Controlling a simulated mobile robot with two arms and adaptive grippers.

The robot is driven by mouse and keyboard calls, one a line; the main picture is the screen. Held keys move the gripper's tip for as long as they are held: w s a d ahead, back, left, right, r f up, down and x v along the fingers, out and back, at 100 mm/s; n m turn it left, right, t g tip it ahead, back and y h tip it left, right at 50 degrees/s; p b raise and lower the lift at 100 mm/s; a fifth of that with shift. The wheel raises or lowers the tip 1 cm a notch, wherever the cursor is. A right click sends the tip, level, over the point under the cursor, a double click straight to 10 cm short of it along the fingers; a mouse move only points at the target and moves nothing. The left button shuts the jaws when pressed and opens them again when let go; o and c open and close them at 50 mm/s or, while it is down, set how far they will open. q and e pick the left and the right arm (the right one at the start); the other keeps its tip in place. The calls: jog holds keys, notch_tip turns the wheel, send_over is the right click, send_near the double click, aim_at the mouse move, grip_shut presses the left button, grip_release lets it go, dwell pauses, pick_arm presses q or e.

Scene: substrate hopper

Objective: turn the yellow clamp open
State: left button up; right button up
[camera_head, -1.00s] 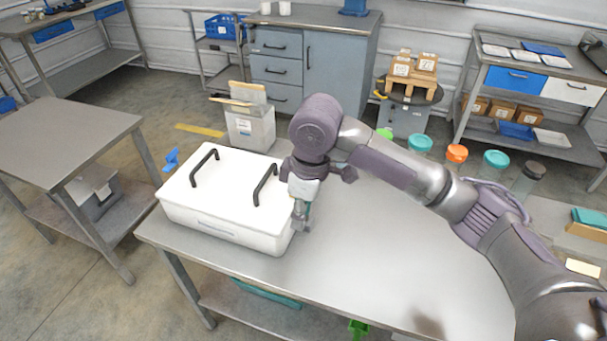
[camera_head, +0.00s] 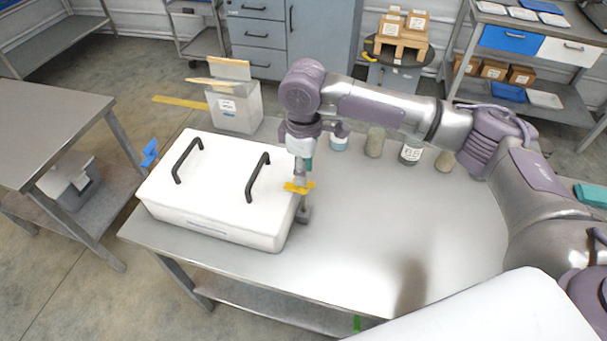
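The yellow clamp (camera_head: 299,187) sits at the right end of the white lidded box (camera_head: 213,205), on a small grey post on the metal table. It lies roughly crosswise in the picture. My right gripper (camera_head: 303,176) points down right at the clamp, its fingertips at or just above it. The fingers are small and seen edge-on, so I cannot tell whether they are open or shut, or touch the clamp. A blue clamp (camera_head: 150,153) sticks out at the box's left end. My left gripper is not in view.
The box has two black handles (camera_head: 258,178) on its lid. Several jars (camera_head: 375,141) stand behind my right arm, their tops hidden. The metal table (camera_head: 360,230) is clear in the middle. A pale surface fills the lower right.

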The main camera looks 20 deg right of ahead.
jog(key=shift+s+f, duration=0.1)
jog(key=shift+f, duration=1.35)
jog(key=c, duration=0.6)
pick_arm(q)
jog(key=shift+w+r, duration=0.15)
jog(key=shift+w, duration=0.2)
pick_arm(e)
grip_shut()
